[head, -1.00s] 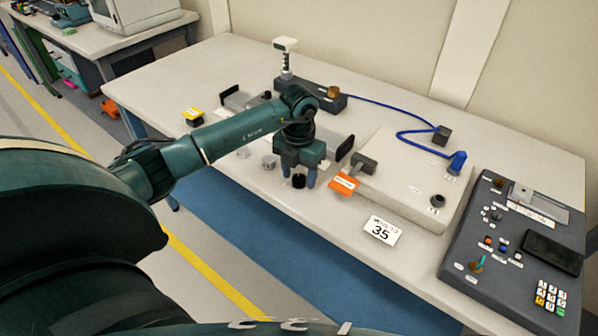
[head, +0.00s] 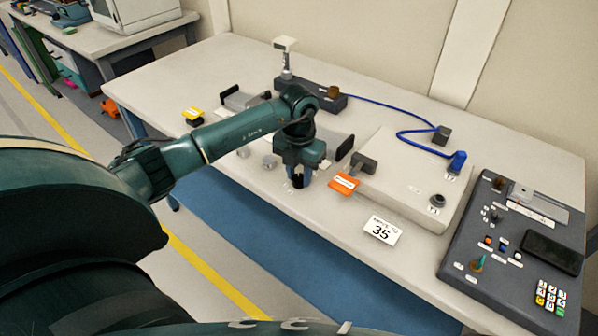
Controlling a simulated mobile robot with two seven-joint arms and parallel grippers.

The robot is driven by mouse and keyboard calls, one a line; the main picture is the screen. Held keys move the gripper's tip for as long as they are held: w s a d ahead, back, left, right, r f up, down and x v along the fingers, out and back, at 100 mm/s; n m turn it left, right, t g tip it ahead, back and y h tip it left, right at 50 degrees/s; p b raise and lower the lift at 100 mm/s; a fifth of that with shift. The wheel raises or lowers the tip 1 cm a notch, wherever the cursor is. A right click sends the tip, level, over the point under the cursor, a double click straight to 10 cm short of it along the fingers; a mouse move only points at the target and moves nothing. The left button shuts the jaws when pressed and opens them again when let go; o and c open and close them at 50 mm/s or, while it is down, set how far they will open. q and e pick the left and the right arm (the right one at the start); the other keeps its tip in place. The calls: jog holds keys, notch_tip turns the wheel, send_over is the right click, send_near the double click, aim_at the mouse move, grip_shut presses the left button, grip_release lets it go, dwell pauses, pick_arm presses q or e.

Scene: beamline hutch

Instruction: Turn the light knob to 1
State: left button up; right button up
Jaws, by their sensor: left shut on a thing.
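My left gripper (head: 298,178) points down at the front edge of the pale table and is shut on a small black knob-like piece (head: 298,182). The fingers and wrist partly hide this piece, and I cannot read any mark on it. At the right, a dark control panel (head: 460,272) carries a knob with a teal pointer (head: 477,263), several small buttons and a keypad. Its labels are too small to read, so I cannot tell which knob is the light knob. My right gripper is not in view.
Beside the left gripper lie an orange tag (head: 345,184) and a pale box (head: 400,195) with a black knob (head: 437,201). A blue cable (head: 400,113) runs behind.

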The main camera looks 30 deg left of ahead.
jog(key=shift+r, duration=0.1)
pick_arm(q)
jog(key=n+p, duration=0.1)
jog(key=n, duration=0.3)
jog(key=shift+r+n, duration=0.15)
jog(key=shift+n, duration=0.25)
jog(key=shift+n+p, duration=0.55)
jog(key=shift+n, duration=0.45)
jog(key=n+p, duration=0.1)
jog(key=n, duration=0.1)
jog(key=shift+n, duration=0.3)
jog(key=n+p, duration=0.2)
jog(key=n, duration=0.2)
jog(key=n+p, duration=0.1)
jog(key=n, duration=0.2)
jog(key=shift+a+n, duration=0.1)
jog(key=shift+n, duration=0.5)
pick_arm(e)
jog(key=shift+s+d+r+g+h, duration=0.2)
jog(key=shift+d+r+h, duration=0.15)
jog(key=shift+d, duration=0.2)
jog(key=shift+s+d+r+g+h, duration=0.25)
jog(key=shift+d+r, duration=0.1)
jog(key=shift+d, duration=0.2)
pick_arm(q)
jog(key=shift+p, duration=0.3)
